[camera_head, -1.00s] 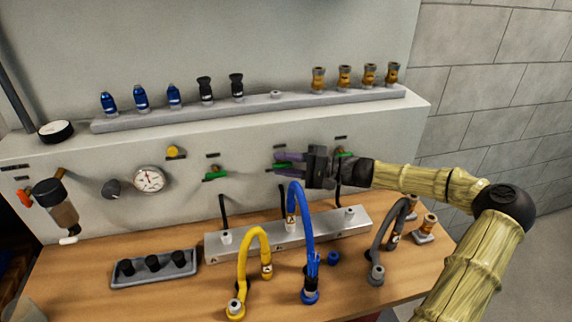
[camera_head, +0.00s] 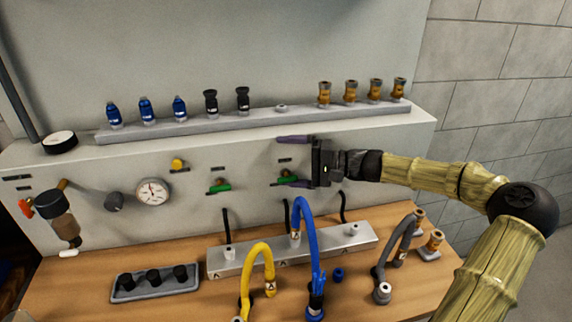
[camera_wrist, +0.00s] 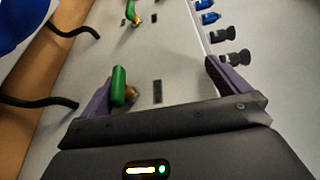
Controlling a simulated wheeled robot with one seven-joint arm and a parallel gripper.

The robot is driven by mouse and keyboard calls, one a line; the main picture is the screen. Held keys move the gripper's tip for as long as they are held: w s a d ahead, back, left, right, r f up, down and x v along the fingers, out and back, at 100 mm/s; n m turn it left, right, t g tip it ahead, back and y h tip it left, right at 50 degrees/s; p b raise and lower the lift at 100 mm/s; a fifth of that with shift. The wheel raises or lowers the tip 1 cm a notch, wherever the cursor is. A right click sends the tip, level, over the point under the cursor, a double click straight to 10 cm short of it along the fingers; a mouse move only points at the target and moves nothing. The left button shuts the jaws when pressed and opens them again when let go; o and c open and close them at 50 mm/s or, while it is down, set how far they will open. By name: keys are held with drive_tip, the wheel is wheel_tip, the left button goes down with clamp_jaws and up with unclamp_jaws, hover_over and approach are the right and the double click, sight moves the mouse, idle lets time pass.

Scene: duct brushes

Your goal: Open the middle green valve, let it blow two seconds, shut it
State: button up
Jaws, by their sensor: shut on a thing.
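The middle green valve (camera_head: 287,180) is on the panel front, its green handle lying roughly level. In the wrist view the green handle (camera_wrist: 118,85) lies close beside the left finger; I cannot tell whether they touch. My gripper (camera_head: 280,161) is at this valve, its two purple fingers spread wide, one above the handle and one at its level. The wrist view shows a wide gap between the fingers (camera_wrist: 160,72), with nothing gripped across it. The left green valve (camera_head: 219,186) also has a level handle. The right green valve is hidden behind my gripper.
A ledge (camera_head: 265,123) with blue, black and brass fittings runs above the panel. Below stand a grey manifold (camera_head: 330,247), a yellow hose (camera_head: 258,255), a blue hose (camera_head: 308,225) and a grey hose (camera_head: 393,245). A gauge (camera_head: 153,191) is at left.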

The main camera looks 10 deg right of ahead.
drive_tip(key=shift+d+r, duration=0.25)
drive_tip(key=shift+r, duration=0.35)
drive_tip(key=shift+s+r, duration=0.1)
drive_tip(key=shift+s, duration=0.1)
drive_tip(key=shift+p+v, duration=0.45)
drive_tip(key=shift+v, duration=0.9)
drive_tip(key=shift+c, duration=0.4)
drive_tip(key=shift+s+d, duration=0.35)
drive_tip(key=c, duration=1)
drive_tip(key=shift+f+p+v, duration=0.15)
drive_tip(key=shift+p+v, duration=1)
drive_tip(key=shift+v, duration=1.6)
drive_tip(key=shift+f+p+v, duration=0.15)
drive_tip(key=shift+p+v, duration=0.95)
drive_tip(key=shift+v, duration=1.7)
drive_tip(key=shift+f+p+v, duration=0.15)
drive_tip(key=shift+p+v, duration=1)
drive_tip(key=shift+v, duration=1.6)
